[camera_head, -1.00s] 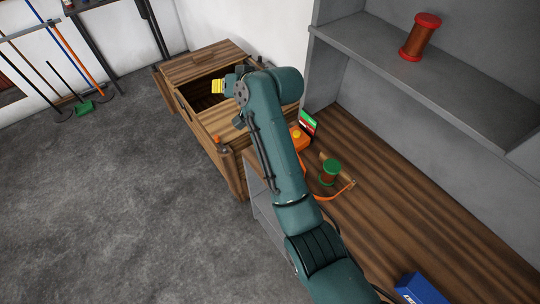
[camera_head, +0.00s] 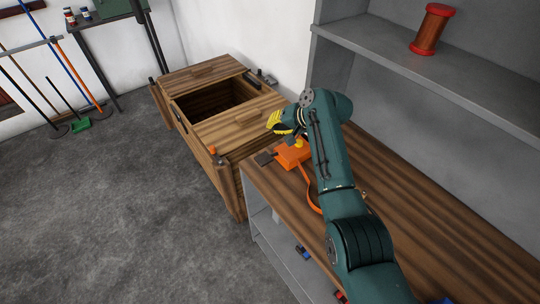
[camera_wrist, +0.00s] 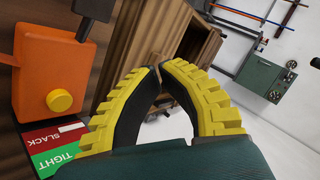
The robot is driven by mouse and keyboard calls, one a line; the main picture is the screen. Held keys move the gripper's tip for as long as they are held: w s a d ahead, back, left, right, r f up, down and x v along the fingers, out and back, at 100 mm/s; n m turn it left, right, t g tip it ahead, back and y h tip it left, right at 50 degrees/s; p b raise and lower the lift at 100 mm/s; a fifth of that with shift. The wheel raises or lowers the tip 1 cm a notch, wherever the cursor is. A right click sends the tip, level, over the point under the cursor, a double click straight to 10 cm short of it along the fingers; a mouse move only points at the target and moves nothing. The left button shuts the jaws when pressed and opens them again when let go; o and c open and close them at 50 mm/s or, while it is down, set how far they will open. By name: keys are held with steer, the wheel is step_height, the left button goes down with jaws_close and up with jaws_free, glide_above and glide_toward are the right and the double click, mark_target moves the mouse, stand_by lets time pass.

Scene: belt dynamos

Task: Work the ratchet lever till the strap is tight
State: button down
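The orange ratchet box (camera_head: 292,155) with a yellow knob sits at the left end of the wooden bench. Its dark lever (camera_head: 265,158) sticks out to the left, and the orange strap (camera_head: 309,192) runs from it behind my arm. In the wrist view the box (camera_wrist: 52,65) is at the left, with part of the lever (camera_wrist: 96,14) at the top edge. A red SLACK and green TIGHT gauge (camera_wrist: 60,145) lies beside it, with a white mark on the red part. My gripper (camera_wrist: 160,68), yellow-padded, appears shut and empty. It is apart from the lever, near the box.
A wooden crate (camera_head: 228,131) with an open top stands left of the bench. A red spool (camera_head: 432,30) stands on the grey shelf (camera_head: 415,68) above the bench (camera_head: 440,205).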

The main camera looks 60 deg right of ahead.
steer(key=b, duration=0.4)
glide_above(268, 154)
steer(key=d, duration=0.2)
step_height(268, 154, down, 6)
steer(key=r, duration=0.1)
steer(key=shift+a+f, duration=0.3)
steer(key=shift+f, duration=0.45)
steer(key=shift+a+f, duration=0.25)
steer(key=shift+f, duration=0.45)
steer(key=shift+f, duration=0.1)
steer(key=shift+a+f, duration=0.1)
steer(key=shift+f, duration=0.2)
steer(key=shift+w+a+f+b, duration=0.1)
steer(key=shift+a+f+b, duration=0.1)
steer(key=shift+f, duration=0.5)
steer(key=shift+s+a+f+b, duration=0.1)
steer(key=shift+f+b, duration=0.1)
steer(key=shift+f, duration=0.45)
steer(key=shift+w+a+f+b, duration=0.1)
steer(key=shift+f+b, duration=0.1)
steer(key=shift+f, duration=0.5)
stand_by(0.5)
steer(key=shift+d+r+p, duration=0.15)
steer(key=shift+r+p, duration=1.4)
steer(key=shift+r, duration=0.6)
